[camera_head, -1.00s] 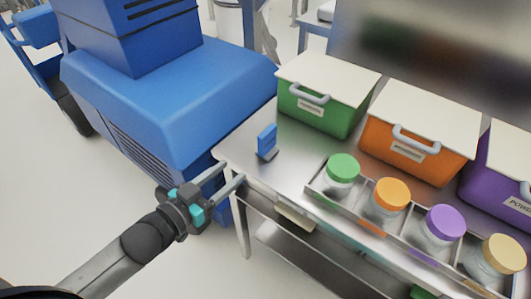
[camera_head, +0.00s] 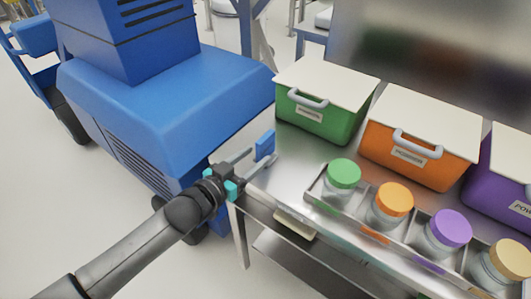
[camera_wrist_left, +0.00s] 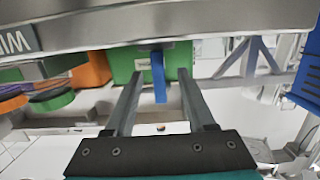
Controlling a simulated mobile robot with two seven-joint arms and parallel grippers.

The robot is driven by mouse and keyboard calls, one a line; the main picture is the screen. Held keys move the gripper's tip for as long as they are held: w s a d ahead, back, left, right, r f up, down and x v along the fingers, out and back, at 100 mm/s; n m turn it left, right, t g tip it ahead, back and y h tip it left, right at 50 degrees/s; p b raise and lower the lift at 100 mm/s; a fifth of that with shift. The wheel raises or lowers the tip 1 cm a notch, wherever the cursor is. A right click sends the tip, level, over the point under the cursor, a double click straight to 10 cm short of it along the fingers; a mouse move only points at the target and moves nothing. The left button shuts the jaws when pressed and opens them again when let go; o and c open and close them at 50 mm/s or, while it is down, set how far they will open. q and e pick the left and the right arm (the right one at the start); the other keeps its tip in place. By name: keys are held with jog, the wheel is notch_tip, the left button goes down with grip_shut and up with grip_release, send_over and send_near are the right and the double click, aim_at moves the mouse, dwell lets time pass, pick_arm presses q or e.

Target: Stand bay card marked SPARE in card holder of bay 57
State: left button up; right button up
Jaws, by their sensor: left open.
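A small blue card (camera_head: 265,144) stands upright near the left end of the steel table; no marking on it can be read. My left gripper (camera_head: 262,155) is open, with its fingers reaching over the table edge to the card. In the left wrist view the blue card (camera_wrist_left: 159,77) shows between the two fingertips, with a gap on each side. My right gripper is not in view. I cannot make out a card holder marked 57.
The steel table (camera_head: 290,170) carries green (camera_head: 318,118), orange (camera_head: 415,155) and purple (camera_head: 503,190) lidded bins at the back. A divided tray (camera_head: 321,194) of jars with coloured lids lies along the front. A large blue machine (camera_head: 165,110) stands left of the table.

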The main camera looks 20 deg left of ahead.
aim_at(265, 151)
pick_arm(q)
jog(key=x, duration=0.2)
jog(key=b+x, duration=0.1)
jog(key=shift+w+d+f, duration=0.2)
jog(key=shift+w+f, duration=0.1)
jog(key=shift+f, duration=0.1)
jog(key=shift+w+d+f, duration=0.1)
jog(key=shift+w+d, duration=0.15)
jog(key=shift+w, duration=0.35)
jog(key=shift+c, duration=0.3)
grip_shut()
